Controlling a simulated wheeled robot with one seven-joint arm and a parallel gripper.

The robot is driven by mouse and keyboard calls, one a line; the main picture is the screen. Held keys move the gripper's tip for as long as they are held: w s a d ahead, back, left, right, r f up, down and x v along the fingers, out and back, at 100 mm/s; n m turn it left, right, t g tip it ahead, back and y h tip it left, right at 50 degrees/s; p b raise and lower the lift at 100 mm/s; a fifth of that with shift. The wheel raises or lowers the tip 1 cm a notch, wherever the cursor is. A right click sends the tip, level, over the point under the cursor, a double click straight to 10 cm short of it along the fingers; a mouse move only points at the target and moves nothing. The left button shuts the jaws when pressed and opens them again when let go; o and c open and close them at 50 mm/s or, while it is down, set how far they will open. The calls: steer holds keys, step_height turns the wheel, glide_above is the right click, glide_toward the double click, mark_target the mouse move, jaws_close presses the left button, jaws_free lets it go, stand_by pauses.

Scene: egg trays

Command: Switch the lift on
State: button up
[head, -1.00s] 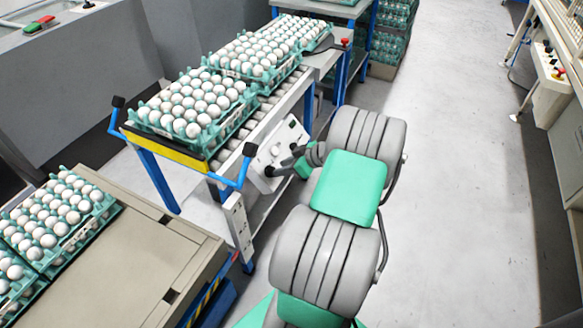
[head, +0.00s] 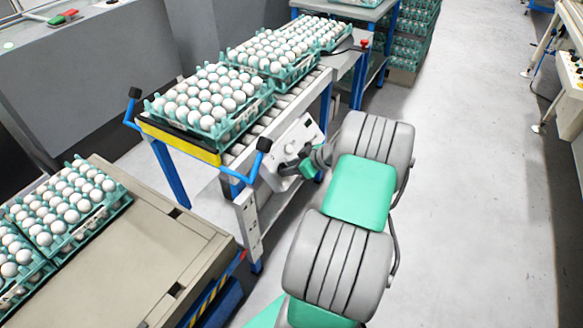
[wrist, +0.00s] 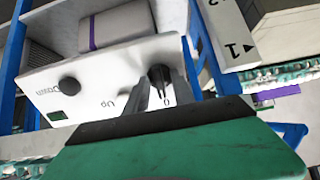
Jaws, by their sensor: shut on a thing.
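The white lift control panel (head: 306,137) sits on the side of the roller stand in the head view. In the wrist view the panel (wrist: 110,70) fills the upper middle, with "Down", "Up" and "0" printed on it. A black knob (wrist: 160,73) is between the fingertips of my gripper (wrist: 161,85), close to the "0" mark. My gripper is shut on this knob. A second black knob (wrist: 69,86) and a small green light (wrist: 57,116) are to the left. In the head view my gripper (head: 287,170) is at the panel's lower part.
Egg trays (head: 225,135) stand on the roller stand, and a blue handle (head: 243,180) sticks out near my gripper. A beige conveyor (head: 150,235) with more egg trays is at the lower left. Grey floor (head: 470,200) is clear on the right.

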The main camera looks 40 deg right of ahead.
steer(key=shift+w+a+f, duration=0.1)
steer(key=shift+w+a, duration=0.05)
steer(key=shift+a, duration=0.1)
